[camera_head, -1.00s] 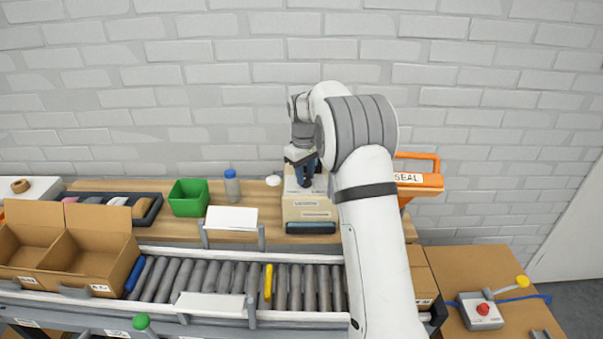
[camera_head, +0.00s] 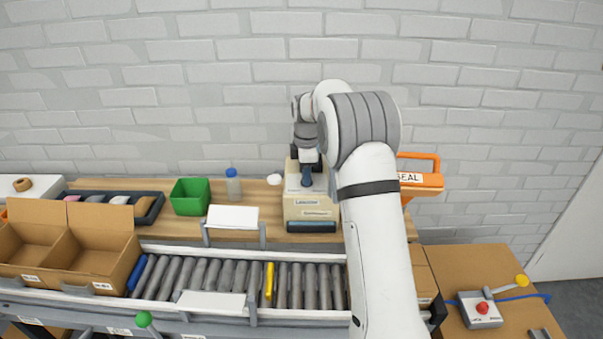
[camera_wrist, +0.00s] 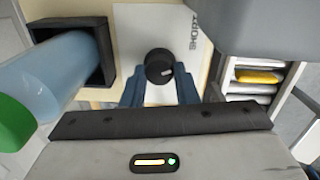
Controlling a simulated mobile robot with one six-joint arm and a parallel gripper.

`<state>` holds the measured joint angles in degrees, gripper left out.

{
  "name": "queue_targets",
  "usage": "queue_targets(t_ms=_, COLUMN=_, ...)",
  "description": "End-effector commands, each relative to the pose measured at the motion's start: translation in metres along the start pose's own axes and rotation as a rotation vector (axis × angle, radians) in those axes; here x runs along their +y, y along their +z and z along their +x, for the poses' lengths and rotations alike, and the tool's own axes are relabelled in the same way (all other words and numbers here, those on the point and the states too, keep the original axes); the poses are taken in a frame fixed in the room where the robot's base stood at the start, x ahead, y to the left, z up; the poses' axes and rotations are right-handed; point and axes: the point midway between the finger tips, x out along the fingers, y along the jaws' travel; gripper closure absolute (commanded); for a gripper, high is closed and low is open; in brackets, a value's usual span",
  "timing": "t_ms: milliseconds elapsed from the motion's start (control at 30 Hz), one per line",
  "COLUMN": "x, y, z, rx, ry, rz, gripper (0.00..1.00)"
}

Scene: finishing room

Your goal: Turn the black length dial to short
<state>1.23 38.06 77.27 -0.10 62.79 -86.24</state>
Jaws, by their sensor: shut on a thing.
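The black length dial (camera_wrist: 157,62) is a round knob with a short white mark, on a pale plate (camera_wrist: 135,30) in the wrist view. The word SHORT (camera_wrist: 194,36) is printed right of the dial, and the mark points roughly right and slightly down. My gripper (camera_wrist: 160,76) has its two blue fingers on either side of the dial, shut on it. In the head view my gripper (camera_head: 307,181) reaches down onto the top of the cream machine (camera_head: 296,213), and the dial is hidden there.
An orange SEAL tool (camera_head: 420,181) is to the right. A roller conveyor (camera_head: 210,278) and open carton (camera_head: 100,258) are in front.

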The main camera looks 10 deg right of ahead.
Motion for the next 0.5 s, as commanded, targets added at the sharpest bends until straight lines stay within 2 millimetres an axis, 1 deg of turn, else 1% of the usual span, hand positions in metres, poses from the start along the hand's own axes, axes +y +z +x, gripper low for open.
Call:
queue_targets(t_ms=33, x=0.0027, y=0.0036, z=-0.0025, rx=-0.003, ry=0.010, rz=-0.038, gripper=0.96)
queue_targets(t_ms=200, x=0.0033, y=0.0043, z=-0.0029, rx=0.001, ry=0.012, rz=-0.169, gripper=0.96)
queue_targets(t_ms=500, x=0.0042, y=0.0050, z=-0.0038, rx=0.006, ry=0.015, rz=-0.321, gripper=0.96)
